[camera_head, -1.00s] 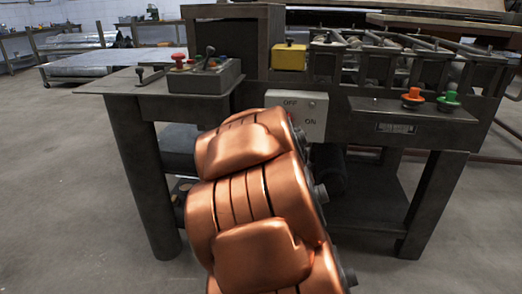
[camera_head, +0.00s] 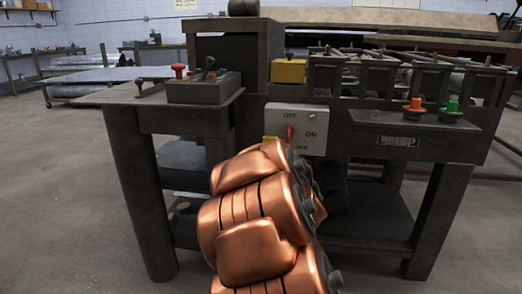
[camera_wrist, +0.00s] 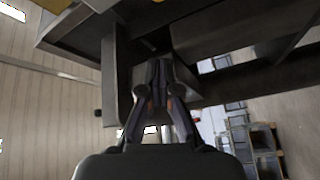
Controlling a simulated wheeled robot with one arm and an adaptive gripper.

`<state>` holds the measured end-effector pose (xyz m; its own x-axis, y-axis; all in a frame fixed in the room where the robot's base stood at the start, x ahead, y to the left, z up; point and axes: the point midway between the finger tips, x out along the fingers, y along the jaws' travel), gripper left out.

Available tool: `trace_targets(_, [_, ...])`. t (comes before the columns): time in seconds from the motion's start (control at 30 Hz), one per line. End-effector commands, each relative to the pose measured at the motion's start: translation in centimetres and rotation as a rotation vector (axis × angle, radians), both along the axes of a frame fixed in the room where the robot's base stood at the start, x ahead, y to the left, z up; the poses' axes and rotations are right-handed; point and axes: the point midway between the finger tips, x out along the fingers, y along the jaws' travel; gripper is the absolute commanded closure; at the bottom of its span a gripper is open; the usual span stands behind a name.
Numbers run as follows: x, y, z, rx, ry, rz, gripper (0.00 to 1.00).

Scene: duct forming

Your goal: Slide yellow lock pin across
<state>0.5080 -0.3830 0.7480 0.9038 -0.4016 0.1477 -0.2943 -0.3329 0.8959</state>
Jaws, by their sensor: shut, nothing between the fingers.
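A small yellow piece, likely the yellow lock pin (camera_head: 270,139), shows at the lower left edge of the white switch box (camera_head: 313,117), just above my arm. My arm hides part of it. The box carries OFF and ON labels, a red lever (camera_head: 290,134) and a partly covered label along its bottom. My gripper (camera_wrist: 158,64) is shut and empty in the wrist view, with its fingertips close below dark metal parts of the machine. I cannot tell from that view whether they touch anything. In the head view my arm hides the gripper.
A yellow box (camera_head: 289,71) sits on the machine above the switch box. A grey control box (camera_head: 205,88) with a red knob stands on the left shelf (camera_head: 120,95). Orange (camera_head: 414,105) and green (camera_head: 451,110) knobs are at right. Open floor lies in front.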

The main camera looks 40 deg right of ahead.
Motion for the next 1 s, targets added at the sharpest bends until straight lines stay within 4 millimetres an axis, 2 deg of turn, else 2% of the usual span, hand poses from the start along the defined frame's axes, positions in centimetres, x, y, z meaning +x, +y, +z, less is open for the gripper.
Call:
trace_targets(0.87, [8.4,-3.6,1.3,-0.002,-0.004,0.002,1.00])
trace_targets(0.9, [8.6,-3.9,1.3,-0.002,-0.003,0.001,1.00])
trace_targets(1.0, [7.4,-5.0,0.4,-0.001,-0.001,-0.003,1.00])
